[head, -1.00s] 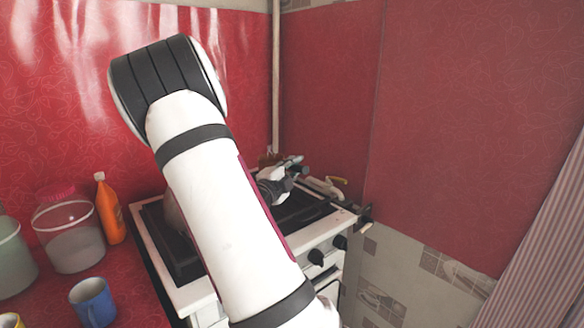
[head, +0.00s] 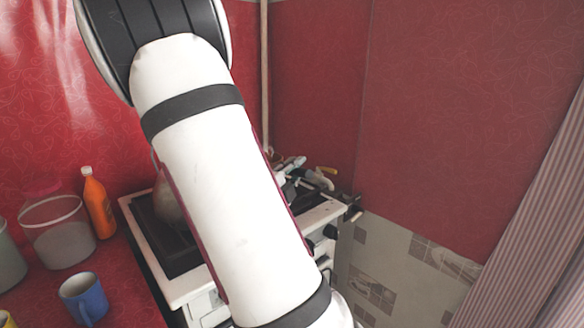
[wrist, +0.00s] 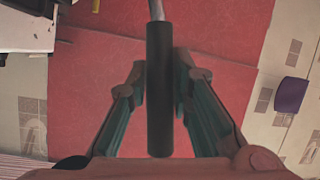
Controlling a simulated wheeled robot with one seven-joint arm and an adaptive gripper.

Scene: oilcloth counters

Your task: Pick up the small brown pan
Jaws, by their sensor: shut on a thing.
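In the wrist view, my gripper (wrist: 160,85) is shut on a long black handle (wrist: 160,115), with one finger on each side of it. A thin grey metal neck (wrist: 156,10) runs from the handle out of the top edge. The body that belongs to this handle is out of the wrist picture, so I cannot confirm there that it is the brown pan. In the head view, my gripper (head: 297,172) shows small at the stove's back right, largely hidden by my arm. No brown pan is clearly seen there.
A white stove (head: 190,289) with a dark top stands in the corner, and a rounded brownish pot (head: 166,200) on it is partly hidden. An orange bottle (head: 97,203), a clear bucket (head: 56,235) and a blue mug (head: 84,300) stand on the red counter at left.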

